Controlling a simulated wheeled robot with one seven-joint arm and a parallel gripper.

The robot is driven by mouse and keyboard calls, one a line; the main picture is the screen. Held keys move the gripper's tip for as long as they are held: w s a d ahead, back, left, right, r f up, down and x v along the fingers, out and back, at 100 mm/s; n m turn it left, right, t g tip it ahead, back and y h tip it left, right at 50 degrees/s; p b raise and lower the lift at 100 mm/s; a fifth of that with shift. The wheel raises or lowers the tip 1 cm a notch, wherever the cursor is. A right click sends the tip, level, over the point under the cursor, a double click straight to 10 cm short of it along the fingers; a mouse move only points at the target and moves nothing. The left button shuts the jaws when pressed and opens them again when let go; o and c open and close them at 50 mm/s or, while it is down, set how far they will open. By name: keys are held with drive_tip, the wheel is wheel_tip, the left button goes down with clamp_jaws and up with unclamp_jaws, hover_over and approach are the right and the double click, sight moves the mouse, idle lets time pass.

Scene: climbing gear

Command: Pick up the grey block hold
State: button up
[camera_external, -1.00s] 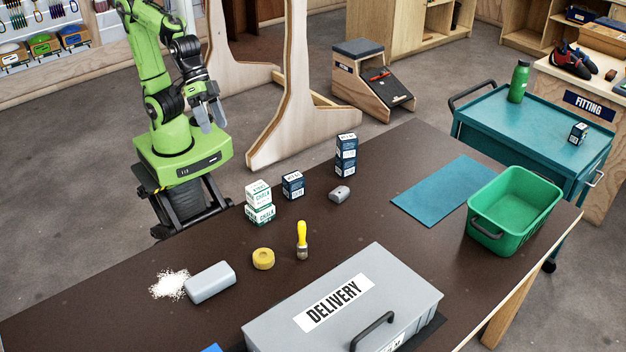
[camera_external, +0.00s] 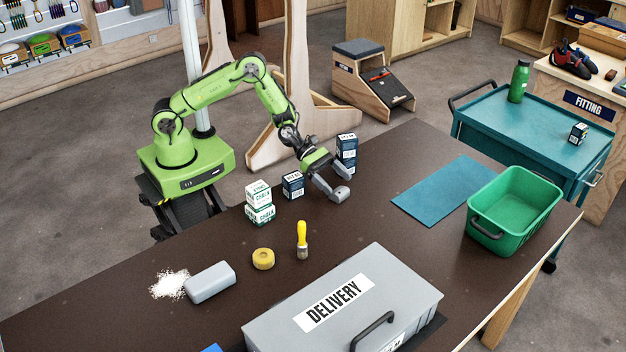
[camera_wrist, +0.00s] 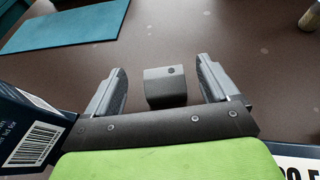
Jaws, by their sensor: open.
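The grey block hold (camera_external: 341,194) lies on the brown table. In the wrist view the block hold (camera_wrist: 165,86) is a small grey block with a dark hole on top. It sits between my two open fingers, with a gap on each side. My gripper (camera_external: 333,184) is low over the table, reaching in from the left. In the wrist view my gripper (camera_wrist: 164,82) is open and its fingers stand left and right of the block.
Dark blue boxes (camera_external: 346,148) (camera_external: 293,186) stand close around my gripper. White chalk boxes (camera_external: 259,204) are stacked to the left. A blue mat (camera_external: 440,192) and a green bin (camera_external: 513,207) are at the right. A grey delivery case (camera_external: 390,292) stands at the front.

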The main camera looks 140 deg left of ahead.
sight(339, 190)
wheel_tip(339, 190, down, 3)
drive_tip(key=shift+r+b, duration=0.15)
drive_tip(key=shift+b, duration=0.15)
drive_tip(key=x, duration=0.3)
drive_tip(key=shift+w+d+r, duration=0.1)
drive_tip(key=shift+w+r, duration=0.05)
drive_tip(key=shift+r, duration=0.1)
drive_tip(key=shift+c, duration=0.3)
drive_tip(key=c, duration=1)
